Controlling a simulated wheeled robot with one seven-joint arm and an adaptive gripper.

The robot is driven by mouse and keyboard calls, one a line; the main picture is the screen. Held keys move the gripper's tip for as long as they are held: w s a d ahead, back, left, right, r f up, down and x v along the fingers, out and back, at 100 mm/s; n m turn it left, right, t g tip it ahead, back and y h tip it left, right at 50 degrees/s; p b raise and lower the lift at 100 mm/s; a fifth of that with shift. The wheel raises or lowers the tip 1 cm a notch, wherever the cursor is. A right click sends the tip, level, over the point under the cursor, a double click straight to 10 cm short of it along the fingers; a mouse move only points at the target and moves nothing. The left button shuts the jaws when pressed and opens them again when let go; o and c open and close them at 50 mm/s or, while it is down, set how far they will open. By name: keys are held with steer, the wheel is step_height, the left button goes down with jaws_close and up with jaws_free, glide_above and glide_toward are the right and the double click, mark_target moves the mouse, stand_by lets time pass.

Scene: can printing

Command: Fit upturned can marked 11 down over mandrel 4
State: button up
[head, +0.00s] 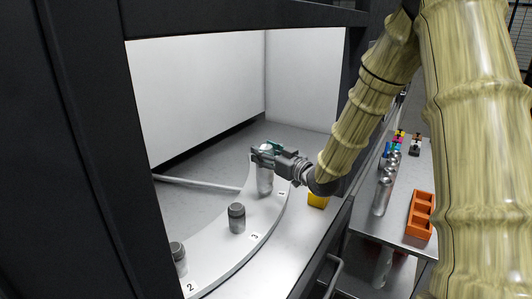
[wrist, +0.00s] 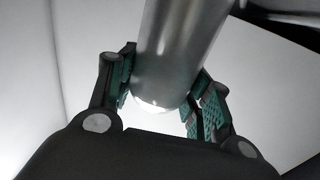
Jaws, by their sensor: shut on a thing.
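A plain silver can (head: 265,181) stands upright, gripped near its top, at the place labelled 4 (head: 281,193) on the pale curved plate (head: 215,271). Mandrel 4 is not visible; the can covers its place. The can's lower end is close to the plate, and I cannot tell whether it rests fully down. My gripper (head: 267,150) reaches in from the right and is shut on the can. In the wrist view, the can (wrist: 180,50) lies between the green-padded fingers (wrist: 166,68). No marking 11 is legible.
Grey mandrels stand bare at place 3 (head: 237,218) and place 2 (head: 178,257). A pale rod (head: 197,184) lies behind the plate. A yellow block (head: 318,200) is by the cabinet's front edge. Outside, a side table holds silver cans (head: 382,193) and an orange tray (head: 413,228).

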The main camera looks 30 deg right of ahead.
steer(key=shift+f+b, duration=0.4)
steer(key=shift+f, duration=0.2)
steer(key=o, duration=0.8)
steer(key=shift+s, duration=0.1)
steer(key=v, duration=1.1)
steer(key=shift+s+d, duration=0.15)
steer(key=shift+s, duration=0.2)
steer(key=shift+r, duration=0.1)
